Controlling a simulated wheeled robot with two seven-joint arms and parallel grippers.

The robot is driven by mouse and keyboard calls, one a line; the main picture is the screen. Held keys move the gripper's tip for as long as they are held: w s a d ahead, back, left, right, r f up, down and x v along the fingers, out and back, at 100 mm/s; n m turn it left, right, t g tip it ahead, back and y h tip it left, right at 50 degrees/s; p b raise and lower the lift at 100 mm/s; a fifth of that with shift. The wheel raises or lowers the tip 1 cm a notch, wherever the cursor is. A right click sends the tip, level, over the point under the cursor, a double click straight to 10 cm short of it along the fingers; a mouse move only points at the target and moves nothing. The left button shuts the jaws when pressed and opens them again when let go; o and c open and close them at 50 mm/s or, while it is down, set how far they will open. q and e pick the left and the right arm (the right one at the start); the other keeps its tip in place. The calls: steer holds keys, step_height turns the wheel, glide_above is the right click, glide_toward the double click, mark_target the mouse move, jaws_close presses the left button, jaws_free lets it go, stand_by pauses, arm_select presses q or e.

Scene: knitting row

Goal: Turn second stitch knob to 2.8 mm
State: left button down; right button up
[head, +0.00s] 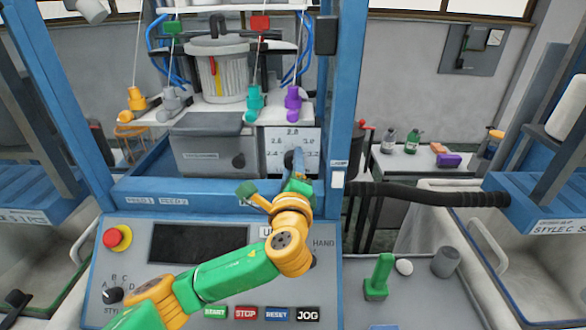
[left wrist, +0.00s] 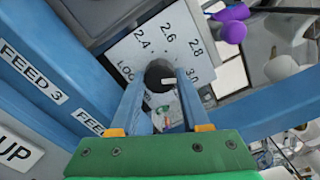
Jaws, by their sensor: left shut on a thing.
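The second stitch knob (left wrist: 159,71) is a dark round knob on a white dial plate (left wrist: 135,60). The plate reads 2.4, 2.6, 2.8 and 3.0 in the left wrist view. A white pointer mark on the knob faces roughly toward 3.0. My left gripper (left wrist: 161,80) has its two blue fingers on either side of the knob and is shut on it. In the head view the dial plate (head: 275,138) is upright behind my left gripper (head: 294,160), which hides most of the knob. My right gripper is not in view.
Blue frame posts flank the dial. Below is a control panel (head: 130,270) with a red emergency button (head: 112,238). A green joystick (head: 380,275) stands at the right.

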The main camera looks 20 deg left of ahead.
arm_select(q)
steer(key=n+b, duration=0.1)
steer(key=n, duration=0.3)
steer(key=shift+n+b, duration=0.3)
steer(key=shift+n, duration=0.1)
stand_by(0.5)
steer(key=shift+c, duration=1.9)
jaws_free()
steer(key=shift+s+d, duration=0.15)
steer(key=shift+s, duration=0.15)
steer(key=b+v, duration=0.2)
steer(key=v, duration=0.4)
steer(key=shift+s, duration=0.2)
